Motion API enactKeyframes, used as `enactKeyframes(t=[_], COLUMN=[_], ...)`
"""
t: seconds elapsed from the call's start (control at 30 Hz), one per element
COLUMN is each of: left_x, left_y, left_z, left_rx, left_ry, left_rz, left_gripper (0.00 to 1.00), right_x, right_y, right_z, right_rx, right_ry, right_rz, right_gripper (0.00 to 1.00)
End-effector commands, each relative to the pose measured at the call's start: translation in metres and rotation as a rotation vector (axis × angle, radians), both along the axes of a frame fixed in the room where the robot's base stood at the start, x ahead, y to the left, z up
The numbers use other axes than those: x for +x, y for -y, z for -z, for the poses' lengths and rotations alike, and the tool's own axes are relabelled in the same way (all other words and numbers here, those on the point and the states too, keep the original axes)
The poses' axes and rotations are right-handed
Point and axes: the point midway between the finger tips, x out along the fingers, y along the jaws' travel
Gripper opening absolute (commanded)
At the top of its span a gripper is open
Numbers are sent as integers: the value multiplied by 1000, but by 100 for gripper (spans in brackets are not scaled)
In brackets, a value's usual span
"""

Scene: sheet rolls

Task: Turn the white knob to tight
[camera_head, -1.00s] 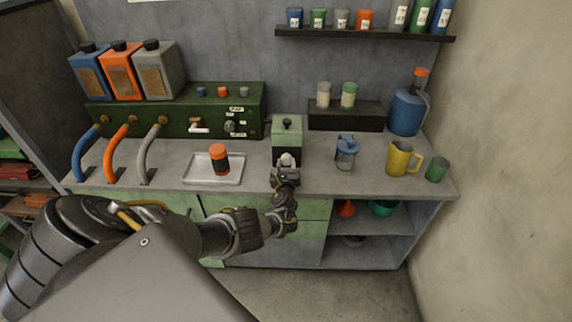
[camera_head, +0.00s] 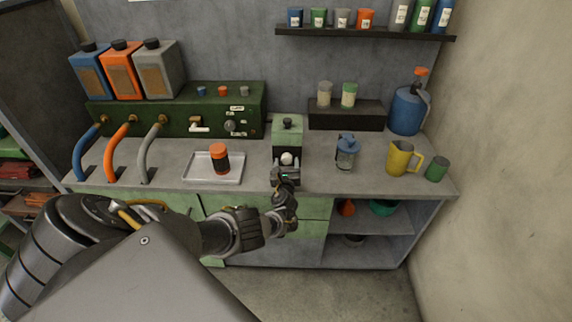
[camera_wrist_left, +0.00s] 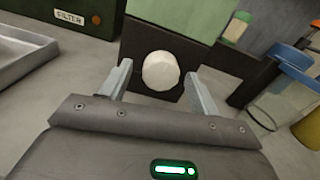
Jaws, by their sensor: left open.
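The white knob (camera_head: 286,158) sits on the dark front plate of a small green box (camera_head: 287,133) on the counter. In the left wrist view the white knob (camera_wrist_left: 161,71) is round and faceted, in front of the dark plate (camera_wrist_left: 135,51). My left gripper (camera_head: 286,167) is just in front of the knob. In the left wrist view its fingers (camera_wrist_left: 158,82) are open, one on each side of the knob, with gaps between. No tight mark is readable. My right gripper is not in view.
A metal tray (camera_head: 199,178) with an orange and black jar (camera_head: 219,158) lies to the left. A blue-lidded glass jar (camera_head: 346,154) stands to the right, then a yellow jug (camera_head: 401,159). A green machine (camera_head: 160,121) with hoses stands at the back left.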

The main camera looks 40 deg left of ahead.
Motion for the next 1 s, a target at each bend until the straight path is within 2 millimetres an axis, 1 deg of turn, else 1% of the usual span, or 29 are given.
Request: enactKeyframes(t=[0.07,0.17,0.4,0.6,0.7,0.8,1.0], left_x=[-2,-11,-49,-75,-83,-86,-87], left_y=[2,9,38,57,62,64,65], left_z=[-1,-3,-4,-1,-1,0,0], left_rx=[-1,-1,-3,-1,-1,-1,0], left_ry=[-1,-1,-2,-1,-1,1,0], left_rz=[1,1,2,1,0,-1,-1], left_gripper=[61,61,61,61,61,61,61], right_x=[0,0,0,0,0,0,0], right_y=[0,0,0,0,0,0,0], right_z=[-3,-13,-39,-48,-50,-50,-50], right_rx=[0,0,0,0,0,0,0], right_ry=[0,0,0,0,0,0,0], right_rz=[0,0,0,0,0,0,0], right_gripper=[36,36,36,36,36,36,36])
